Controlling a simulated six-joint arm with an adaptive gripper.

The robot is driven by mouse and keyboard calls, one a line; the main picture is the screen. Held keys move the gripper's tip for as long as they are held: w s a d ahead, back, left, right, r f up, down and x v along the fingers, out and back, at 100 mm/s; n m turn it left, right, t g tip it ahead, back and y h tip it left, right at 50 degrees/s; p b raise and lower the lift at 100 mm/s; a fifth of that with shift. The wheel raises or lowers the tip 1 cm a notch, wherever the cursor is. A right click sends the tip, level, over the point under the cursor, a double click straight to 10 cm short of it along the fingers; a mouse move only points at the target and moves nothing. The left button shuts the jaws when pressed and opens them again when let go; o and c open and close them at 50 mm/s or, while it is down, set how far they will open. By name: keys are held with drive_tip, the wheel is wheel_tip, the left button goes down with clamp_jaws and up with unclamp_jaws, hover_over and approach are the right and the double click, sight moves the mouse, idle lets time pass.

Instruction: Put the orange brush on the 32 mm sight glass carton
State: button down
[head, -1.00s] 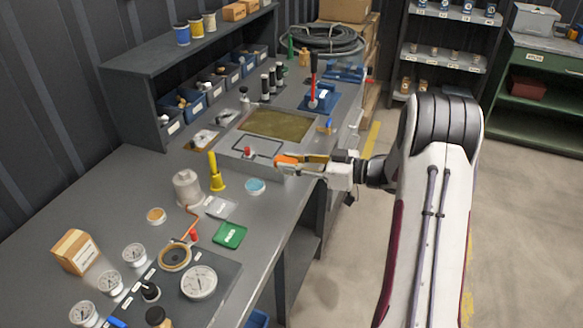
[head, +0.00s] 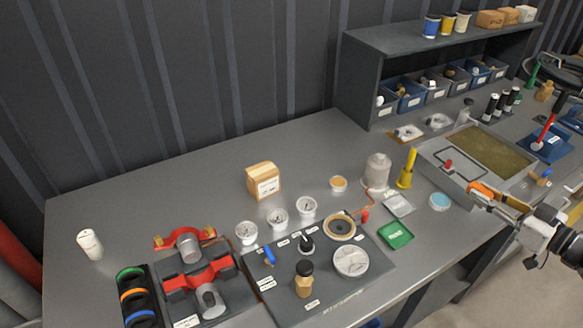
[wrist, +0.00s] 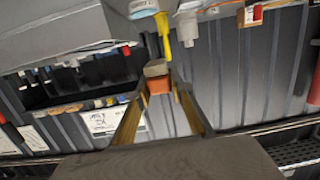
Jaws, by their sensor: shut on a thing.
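My gripper (head: 512,202) is at the right, by the front edge of the grey tray. It is shut on the orange brush (head: 482,191). In the wrist view the brush (wrist: 158,84) sits between the two fingers, with a grey-brown end pointing away from them. A small tan carton (head: 263,182) with a white label stands upright on the bench, left of the middle in the head view, well away from my gripper. Its label is too small to read, so I cannot tell whether it is the 32 mm sight glass carton.
The grey tray (head: 428,160) and yellow funnel-like piece (head: 406,170) stand near my gripper. A pale cylinder (head: 377,172), green card (head: 395,235) and several gauges (head: 307,208) lie toward the carton. Bare bench (head: 160,205) is left of the carton. More cartons (head: 490,18) sit on the shelf.

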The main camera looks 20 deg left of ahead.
drive_tip(key=w+a+r+n+g+y, duration=0.1)
drive_tip(key=a+r+n+g+y, duration=0.15)
drive_tip(key=a, duration=1.05)
drive_tip(key=a+r+n+g+y, duration=0.1)
drive_tip(key=a+n+g, duration=0.15)
drive_tip(key=a, duration=1.05)
wheel_tip(320, 180, up, 5)
hover_over(267, 173)
drive_tip(key=shift+a+f+m, duration=0.1)
drive_tip(key=shift+m, duration=0.3)
drive_tip(key=shift+f, duration=0.1)
drive_tip(key=shift+f, duration=3)
drive_tip(key=shift+f, duration=0.15)
